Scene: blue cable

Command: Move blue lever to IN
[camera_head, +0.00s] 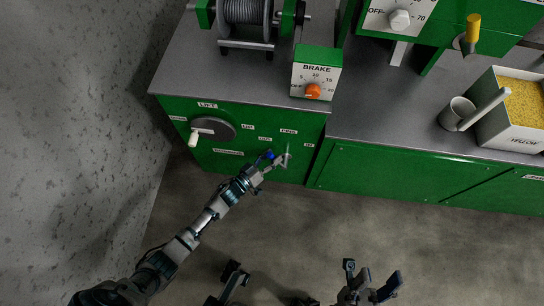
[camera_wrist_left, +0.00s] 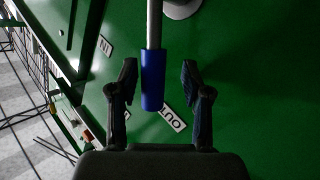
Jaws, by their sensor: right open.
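The blue lever (camera_head: 266,155) is a blue-handled rod on the front of the green cabinet. In the left wrist view the blue handle (camera_wrist_left: 153,80) sits between the two fingers of my left gripper (camera_wrist_left: 158,74), with gaps on both sides. My left gripper (camera_head: 277,160) is open around the handle. An IN label (camera_wrist_left: 105,45) lies to the left of the handle and an OUT label (camera_wrist_left: 172,118) lies just beyond its tip, to the lower right. An IN label (camera_head: 309,145) also shows in the head view. My right gripper (camera_head: 371,287) is open and empty, low in the head view.
A crank with a white handle (camera_head: 193,139) is left of the lever on the same panel. A brake box with an orange knob (camera_head: 313,90) and a cable reel (camera_head: 245,12) stand on the top. A bin of yellow grains (camera_head: 525,103) is at the right. The floor in front is clear.

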